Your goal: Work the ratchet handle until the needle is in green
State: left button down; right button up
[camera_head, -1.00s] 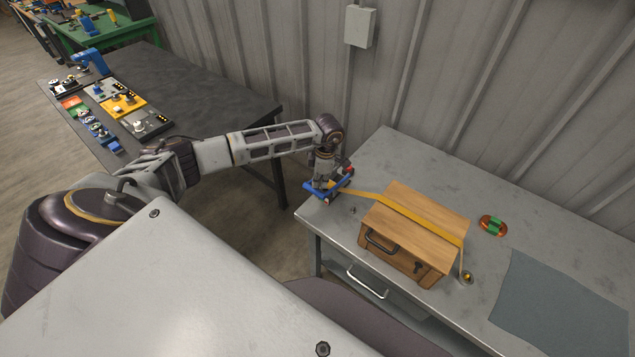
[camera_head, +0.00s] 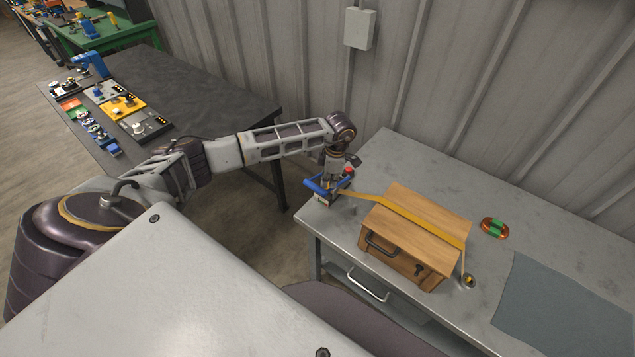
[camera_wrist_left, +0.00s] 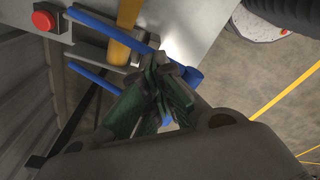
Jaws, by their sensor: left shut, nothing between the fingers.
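The blue ratchet handle (camera_head: 316,187) sits at the left end of the steel table, on the ratchet of the yellow strap (camera_head: 400,211). My left gripper (camera_head: 326,183) is over the handle, with its fingers shut and empty. In the left wrist view the shut fingertips (camera_wrist_left: 165,72) are close beside the blue bars (camera_wrist_left: 118,34); I cannot tell whether they touch. The strap runs from the ratchet across a wooden chest (camera_head: 412,243) to an anchor (camera_head: 468,281) on the table. I cannot make out a needle or a green zone. My right gripper is not in view.
A red button (camera_wrist_left: 44,20) is beside the ratchet. An orange-brown disc with a green part (camera_head: 494,228) lies right of the chest. A grey mat (camera_head: 560,305) covers the table's right front. A dark table (camera_head: 200,85) with several devices stands at the left.

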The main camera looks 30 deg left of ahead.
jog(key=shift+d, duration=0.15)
pick_arm(q)
jog(key=shift+r, duration=0.1)
notch_tip(320, 180, up, 12)
jog(key=shift+w+d, duration=0.35)
jog(key=shift+d, duration=0.1)
jog(key=shift+s+f, duration=0.1)
jog(key=shift+f, duration=0.15)
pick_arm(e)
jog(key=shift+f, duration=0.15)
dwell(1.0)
pick_arm(q)
jog(key=s+a+b, duration=0.1)
jog(key=b, duration=0.1)
jog(key=s+a+f+b, duration=0.1)
jog(key=a+b, duration=0.1)
jog(key=shift+f, duration=0.15)
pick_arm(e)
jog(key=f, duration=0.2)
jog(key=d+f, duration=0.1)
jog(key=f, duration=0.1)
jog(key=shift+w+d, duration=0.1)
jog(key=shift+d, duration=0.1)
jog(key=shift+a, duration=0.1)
